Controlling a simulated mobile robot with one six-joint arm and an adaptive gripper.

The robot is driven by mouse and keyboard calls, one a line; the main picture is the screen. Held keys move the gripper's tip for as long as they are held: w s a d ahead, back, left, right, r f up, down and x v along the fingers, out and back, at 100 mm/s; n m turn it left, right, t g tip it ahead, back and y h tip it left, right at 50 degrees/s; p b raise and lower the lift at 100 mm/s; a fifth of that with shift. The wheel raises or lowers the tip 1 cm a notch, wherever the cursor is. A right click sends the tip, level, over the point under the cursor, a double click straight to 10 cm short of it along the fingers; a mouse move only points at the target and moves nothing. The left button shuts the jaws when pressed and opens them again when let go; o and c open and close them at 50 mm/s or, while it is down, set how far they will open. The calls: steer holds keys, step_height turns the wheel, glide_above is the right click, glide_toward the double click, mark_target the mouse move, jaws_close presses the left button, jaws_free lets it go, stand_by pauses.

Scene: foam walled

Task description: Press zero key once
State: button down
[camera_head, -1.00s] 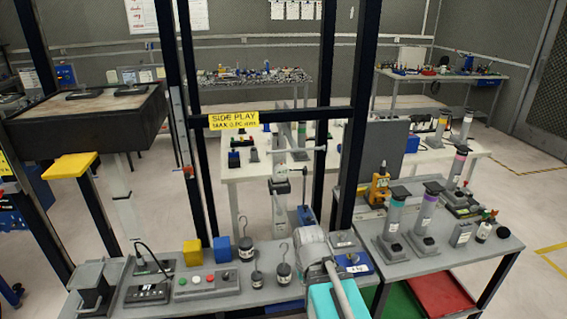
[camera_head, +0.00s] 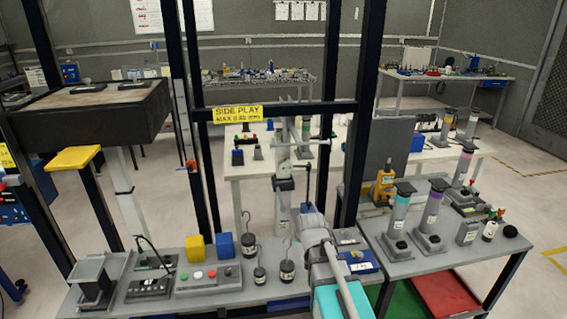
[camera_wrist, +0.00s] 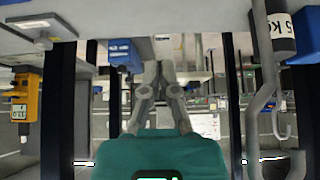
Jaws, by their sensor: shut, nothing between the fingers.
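No key marked zero can be read in either view. A grey control box (camera_head: 208,278) with red, green and pale buttons sits on the near bench. Left of it is a small dark keypad-like unit (camera_head: 150,286) with a cable; its markings are too small to read. A yellow instrument (camera_head: 384,186) stands on the right bench; the wrist view shows a yellow instrument with a small display (camera_wrist: 27,103). My gripper (camera_wrist: 165,68) is shut and empty in the wrist view, apart from these things. My own arm largely hides it in the head view.
Hooked weights (camera_head: 287,270), a yellow block (camera_head: 195,247) and a blue block (camera_head: 223,245) stand near the control box. A blue-based unit (camera_head: 361,262) lies right of my arm.

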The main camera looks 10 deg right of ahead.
steer(key=w+r+t+b, duration=0.4)
steer(key=w+r+t, duration=1)
steer(key=w+r, duration=0.2)
steer(key=shift+w+t+b, duration=0.3)
steer(key=shift+w+b, duration=0.1)
steer(key=shift+w, duration=0.75)
steer(key=shift+w+r, duration=0.1)
steer(key=shift+w, duration=0.05)
steer(key=w, duration=0.9)
steer(key=shift+f+b, duration=0.35)
steer(key=shift+f, duration=0.05)
